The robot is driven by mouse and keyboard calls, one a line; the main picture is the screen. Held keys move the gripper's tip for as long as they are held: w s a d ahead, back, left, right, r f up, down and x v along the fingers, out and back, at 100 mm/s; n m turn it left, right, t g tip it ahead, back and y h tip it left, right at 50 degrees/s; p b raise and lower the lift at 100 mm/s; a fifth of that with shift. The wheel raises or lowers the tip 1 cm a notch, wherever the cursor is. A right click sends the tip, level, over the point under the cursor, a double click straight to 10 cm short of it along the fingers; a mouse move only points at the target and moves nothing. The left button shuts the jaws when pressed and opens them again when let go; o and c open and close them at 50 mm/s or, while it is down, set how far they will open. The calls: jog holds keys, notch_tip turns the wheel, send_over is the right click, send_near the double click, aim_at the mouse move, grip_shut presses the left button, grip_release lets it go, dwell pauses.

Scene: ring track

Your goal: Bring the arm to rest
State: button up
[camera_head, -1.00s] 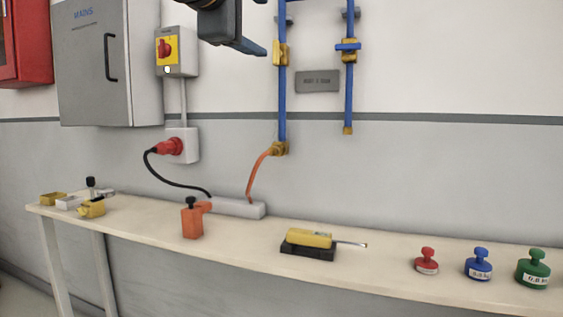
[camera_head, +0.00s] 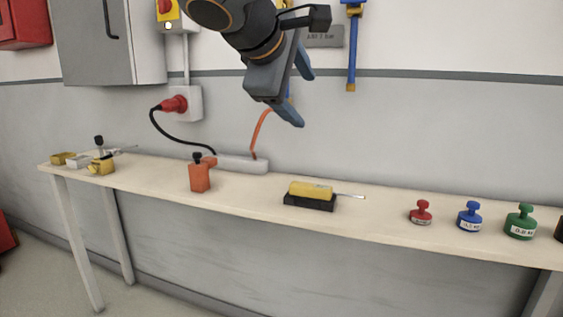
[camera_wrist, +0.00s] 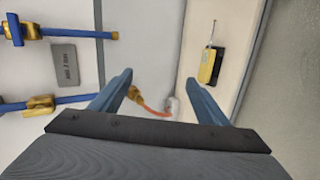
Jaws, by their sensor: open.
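My gripper (camera_head: 298,95) hangs at the top middle of the head view, in front of the wall and above the bench. Its two blue fingers are apart with nothing held between them. In the wrist view my gripper (camera_wrist: 165,92) also shows its fingers spread wide. Past them are the orange hose (camera_wrist: 148,103) and the end of a pale block on the bench.
A narrow bench (camera_head: 370,215) runs below my gripper. Blue pipes (camera_head: 353,50) run up the wall.

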jog(key=s+d+f+m+g+y, duration=0.1)
jog(key=s+d+f+g, duration=0.15)
jog(key=f, duration=0.45)
jog(key=s+d+f+m+g, duration=0.2)
jog(key=s+f, duration=0.2)
jog(key=f, duration=0.3)
jog(key=s+d+f+m+g+y, duration=0.1)
jog(key=s+d+f+g, duration=0.1)
jog(key=s+f, duration=0.3)
jog(key=s+f+m+g+y, duration=0.4)
jog(key=s+f+m, duration=0.2)
jog(key=s+f, duration=0.6)
jog(key=w+d+r+m+p, duration=0.1)
jog(key=d+r+p, duration=0.8)
jog(key=p, duration=1.1)
jog(key=shift+w+d+r+m+h, duration=0.2)
jog(key=shift+w+r+m+h, duration=0.15)
jog(key=shift+r+m, duration=0.5)
jog(key=shift+f, duration=0.15)
